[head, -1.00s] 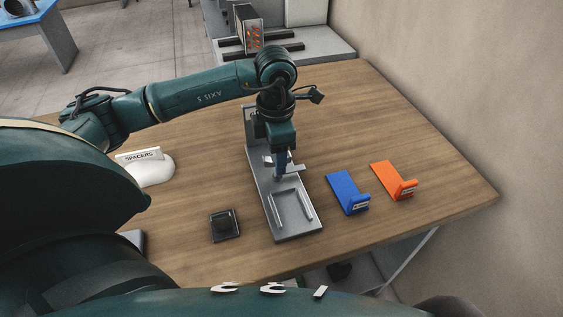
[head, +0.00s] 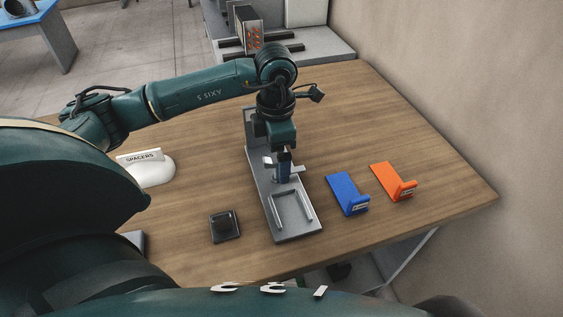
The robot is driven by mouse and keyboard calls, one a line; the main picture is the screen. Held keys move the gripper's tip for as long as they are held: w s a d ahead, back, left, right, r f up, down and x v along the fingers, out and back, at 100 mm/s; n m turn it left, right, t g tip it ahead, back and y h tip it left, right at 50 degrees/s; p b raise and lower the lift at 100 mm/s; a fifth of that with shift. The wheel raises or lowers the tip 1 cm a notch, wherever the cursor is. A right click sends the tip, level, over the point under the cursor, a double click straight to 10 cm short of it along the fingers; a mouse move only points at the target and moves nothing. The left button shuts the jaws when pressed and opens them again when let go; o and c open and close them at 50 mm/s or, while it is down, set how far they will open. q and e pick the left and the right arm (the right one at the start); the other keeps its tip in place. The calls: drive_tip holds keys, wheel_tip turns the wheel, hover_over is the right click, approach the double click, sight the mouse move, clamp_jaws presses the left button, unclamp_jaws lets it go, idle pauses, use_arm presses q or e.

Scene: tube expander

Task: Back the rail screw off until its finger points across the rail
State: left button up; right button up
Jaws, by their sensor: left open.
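A grey metal fixture (head: 270,208) lies lengthwise on the wooden table, with a raised U-shaped rail frame (head: 293,212) on its near half. My left gripper (head: 284,170) points down over the fixture's middle and is open. A dark blue part shows directly under the wrist, with pale metal pieces at its left and right. The rail screw and its finger cannot be told apart from these parts, and the wrist hides some of that spot. I cannot tell which way the finger points or whether the gripper touches it. My right gripper is not in view.
A blue bracket (head: 345,190) and an orange bracket (head: 388,180) stand right of the fixture. A small dark square block (head: 224,226) sits at its left. A white holder labelled SPACERS (head: 150,170) is further left. The table's right end (head: 450,190) is clear.

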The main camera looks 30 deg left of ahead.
sight(277, 157)
use_arm(q)
drive_tip(key=shift+r+p, duration=1.75)
drive_tip(key=shift+r, duration=1.4)
